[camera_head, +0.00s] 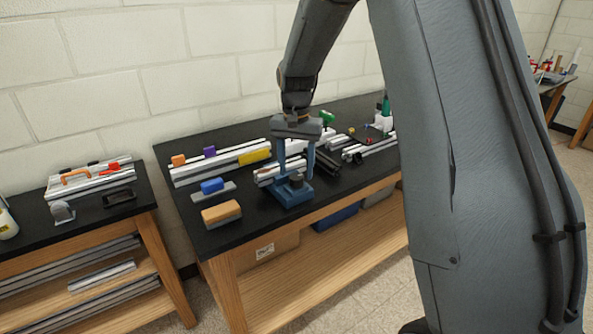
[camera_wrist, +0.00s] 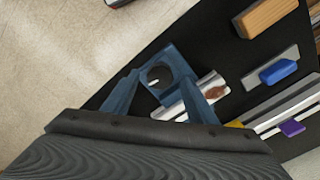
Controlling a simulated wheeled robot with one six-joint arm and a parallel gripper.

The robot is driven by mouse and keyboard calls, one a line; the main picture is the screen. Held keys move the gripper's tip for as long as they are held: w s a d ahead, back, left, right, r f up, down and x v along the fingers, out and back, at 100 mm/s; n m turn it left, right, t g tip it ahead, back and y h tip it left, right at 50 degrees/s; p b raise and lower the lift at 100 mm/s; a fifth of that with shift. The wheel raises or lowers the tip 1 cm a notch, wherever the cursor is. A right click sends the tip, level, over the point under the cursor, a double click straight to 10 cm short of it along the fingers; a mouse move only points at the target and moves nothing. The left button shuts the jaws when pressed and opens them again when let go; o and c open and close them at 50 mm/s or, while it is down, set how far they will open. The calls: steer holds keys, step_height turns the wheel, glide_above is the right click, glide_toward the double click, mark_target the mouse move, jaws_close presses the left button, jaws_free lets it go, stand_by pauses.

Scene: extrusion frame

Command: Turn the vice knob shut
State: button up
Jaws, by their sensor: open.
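The small blue vice (camera_head: 292,196) stands near the front edge of the black bench top. Its dark round knob (camera_head: 297,181) faces up; in the wrist view the knob (camera_wrist: 158,76) shows as a dark disc in the blue body. A silver extrusion piece (camera_wrist: 205,92) with a brown patch lies against the vice; whether the jaws touch it I cannot tell. My gripper (camera_head: 296,172) points down over the vice with its two blue fingers apart. In the wrist view the fingers (camera_wrist: 157,86) stand on either side of the knob, and contact is unclear.
A tan-topped block (camera_head: 221,213) and a blue-topped block (camera_head: 212,186) lie left of the vice. A long silver rail (camera_head: 225,168) with coloured blocks runs behind. Dark profiles (camera_head: 322,162) lie close right. A second bench (camera_head: 75,225) stands left.

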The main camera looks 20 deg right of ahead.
mark_target(296, 176)
steer(key=shift+f, duration=1)
steer(key=shift+c, duration=0.2)
steer(key=c, duration=1)
steer(key=shift+m, duration=0.7)
steer(key=o, duration=1)
steer(key=shift+o, duration=0.2)
steer(key=shift+r+b, duration=0.9)
steer(key=shift+r, duration=3.05)
